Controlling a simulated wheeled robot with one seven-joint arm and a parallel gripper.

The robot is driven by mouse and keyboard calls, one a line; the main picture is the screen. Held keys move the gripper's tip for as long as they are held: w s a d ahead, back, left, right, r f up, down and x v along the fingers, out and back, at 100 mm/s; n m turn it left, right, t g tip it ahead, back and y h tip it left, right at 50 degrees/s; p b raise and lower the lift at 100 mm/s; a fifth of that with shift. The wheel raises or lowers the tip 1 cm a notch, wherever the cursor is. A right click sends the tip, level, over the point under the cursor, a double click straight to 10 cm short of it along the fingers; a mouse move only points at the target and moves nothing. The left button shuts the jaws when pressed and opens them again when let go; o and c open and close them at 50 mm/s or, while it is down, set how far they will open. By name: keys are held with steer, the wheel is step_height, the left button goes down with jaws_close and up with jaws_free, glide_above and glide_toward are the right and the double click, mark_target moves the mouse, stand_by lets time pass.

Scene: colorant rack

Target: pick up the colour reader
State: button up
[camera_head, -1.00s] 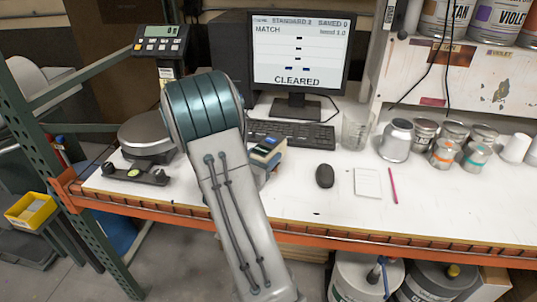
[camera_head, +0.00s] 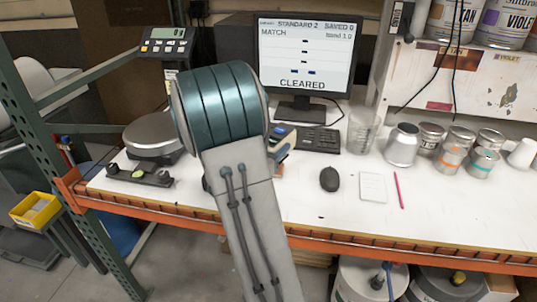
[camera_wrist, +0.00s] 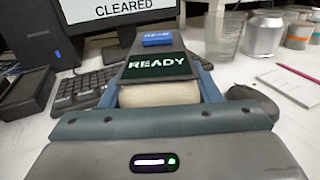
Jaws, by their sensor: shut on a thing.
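The colour reader (camera_wrist: 156,52) is a dark grey device with a lit screen reading READY and a blue button beyond it. It sits between the fingers of my gripper (camera_wrist: 158,82) in the wrist view, and my gripper is shut on it. A pale rounded part shows at its near end. In the head view only a small blue and dark part of the reader (camera_head: 284,132) shows at the right of my arm. My arm hides the rest and most of my gripper there. The gap between reader and bench cannot be judged.
A monitor (camera_head: 305,55) reading CLEARED and a keyboard (camera_head: 318,140) stand behind. A glass beaker (camera_head: 361,132), mouse (camera_head: 329,179), notepad (camera_head: 373,187) and several cans are at the right. A round scale (camera_head: 152,134) is at the left. The front right of the bench is clear.

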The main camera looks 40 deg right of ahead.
steer(key=s+d+r, duration=0.2)
steer(key=s+r, duration=0.4)
steer(key=s, duration=0.4)
steer(key=shift+d+b, duration=0.35)
steer(key=shift+b, duration=0.05)
steer(key=shift+r, duration=0.1)
steer(key=shift+w, duration=0.1)
